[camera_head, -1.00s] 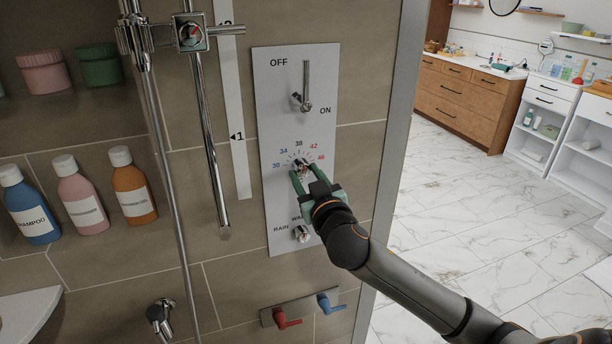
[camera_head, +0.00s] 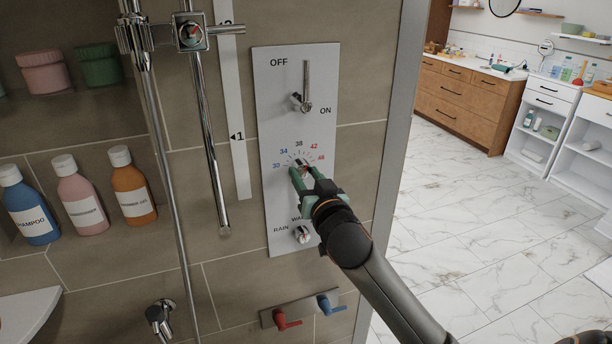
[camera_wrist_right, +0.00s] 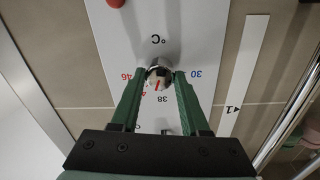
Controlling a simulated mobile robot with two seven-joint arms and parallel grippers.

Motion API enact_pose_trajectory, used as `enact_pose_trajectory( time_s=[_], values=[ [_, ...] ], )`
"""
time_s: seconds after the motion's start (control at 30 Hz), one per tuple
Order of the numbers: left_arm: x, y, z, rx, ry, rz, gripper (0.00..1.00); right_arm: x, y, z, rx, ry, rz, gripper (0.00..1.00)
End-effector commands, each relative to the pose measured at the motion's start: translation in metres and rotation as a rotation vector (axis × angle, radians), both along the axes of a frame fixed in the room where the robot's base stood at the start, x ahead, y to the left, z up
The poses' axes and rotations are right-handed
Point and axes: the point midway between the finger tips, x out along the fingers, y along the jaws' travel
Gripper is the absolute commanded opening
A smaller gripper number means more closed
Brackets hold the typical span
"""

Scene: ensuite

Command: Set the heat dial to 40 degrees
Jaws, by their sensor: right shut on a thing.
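The heat dial (camera_head: 303,165) is a small chrome knob on the grey wall panel (camera_head: 264,110), under an arc of numbers from blue 30 to red 46. My right gripper (camera_head: 304,174) is shut on it, a green finger on either side. In the right wrist view the panel appears upside down. There the dial (camera_wrist_right: 158,73) sits between the fingertips, and its red mark points near 38, leaning slightly towards the higher-number side. The fingers partly cover the red numbers there. My left gripper is not in view.
The ON/OFF lever (camera_head: 306,95) is above the dial and the rain selector knob (camera_head: 302,234) below it. A chrome shower rail (camera_head: 207,130) stands left of the panel. Red (camera_head: 286,321) and blue (camera_head: 326,304) levers are lower down. Bottles (camera_head: 78,198) stand on a shelf at left.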

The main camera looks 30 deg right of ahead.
Motion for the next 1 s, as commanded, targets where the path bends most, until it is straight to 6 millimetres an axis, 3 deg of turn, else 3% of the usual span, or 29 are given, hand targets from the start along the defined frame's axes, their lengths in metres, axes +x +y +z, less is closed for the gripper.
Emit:
enact_pose_trajectory(
  time_s=[0.07, 0.1, 0.33, 0.73, 1.0],
  values=[
    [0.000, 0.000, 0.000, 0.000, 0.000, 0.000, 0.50, 0.000, 0.000, 0.000, -0.001, 0.001, 0.000, 0.00],
    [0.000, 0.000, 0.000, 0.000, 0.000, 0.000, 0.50, 0.000, 0.000, 0.000, -0.001, 0.001, 0.000, 0.48],
    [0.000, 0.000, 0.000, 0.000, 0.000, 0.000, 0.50, 0.000, 0.000, 0.000, -0.002, 0.001, 0.000, 0.74],
    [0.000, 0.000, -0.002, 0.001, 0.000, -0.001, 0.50, -0.008, 0.002, -0.001, -0.001, 0.001, 0.000, 0.75],
    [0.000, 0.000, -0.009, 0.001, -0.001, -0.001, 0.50, -0.054, 0.015, -0.002, 0.001, 0.002, 0.000, 0.75]
  ],
)
